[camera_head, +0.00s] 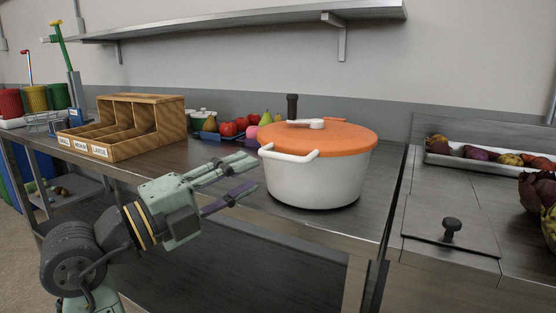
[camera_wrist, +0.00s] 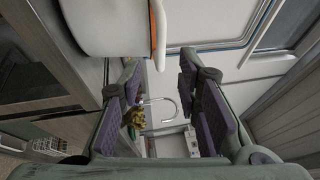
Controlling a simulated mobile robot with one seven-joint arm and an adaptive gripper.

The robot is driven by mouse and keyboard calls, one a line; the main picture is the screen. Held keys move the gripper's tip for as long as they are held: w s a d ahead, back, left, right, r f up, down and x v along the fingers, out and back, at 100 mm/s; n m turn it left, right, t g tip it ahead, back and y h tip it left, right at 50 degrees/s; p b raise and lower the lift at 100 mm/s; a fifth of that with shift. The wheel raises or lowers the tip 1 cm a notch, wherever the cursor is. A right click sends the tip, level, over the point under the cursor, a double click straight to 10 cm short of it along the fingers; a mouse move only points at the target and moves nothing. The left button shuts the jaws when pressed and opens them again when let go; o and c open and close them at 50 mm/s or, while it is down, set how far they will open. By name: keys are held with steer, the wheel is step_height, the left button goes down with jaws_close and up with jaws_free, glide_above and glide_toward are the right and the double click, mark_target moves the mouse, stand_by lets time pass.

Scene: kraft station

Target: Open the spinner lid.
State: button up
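The spinner is a white round tub (camera_head: 313,183) with an orange lid (camera_head: 335,137) seated on top. It stands on the dark counter in the middle of the head view. A white crank (camera_head: 305,124) lies across the lid, with a dark upright knob (camera_head: 292,106). A white loop handle (camera_head: 285,154) sticks out at the front left. My gripper (camera_head: 255,172) is open and empty, left of the tub near its side. In the wrist view my gripper (camera_wrist: 160,78) shows its fingers wide apart, with the tub (camera_wrist: 110,25) and the lid's orange edge (camera_wrist: 154,30) above them.
A wooden labelled bin (camera_head: 135,130) stands at the left, with fruit in a blue tray (camera_head: 222,136) behind. At the right are a metal hatch with a black knob (camera_head: 451,228) and a vegetable tray (camera_head: 480,166). A shelf (camera_head: 240,25) hangs above. Bare counter lies right of the tub.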

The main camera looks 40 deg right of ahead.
mark_target(278, 158)
steer(key=d, duration=0.3)
steer(key=d+r+p, duration=0.1)
steer(key=d, duration=0.4)
steer(key=shift+d+r+p, duration=0.25)
steer(key=shift+d+p, duration=0.15)
steer(key=shift+c, duration=0.3)
jaws_close()
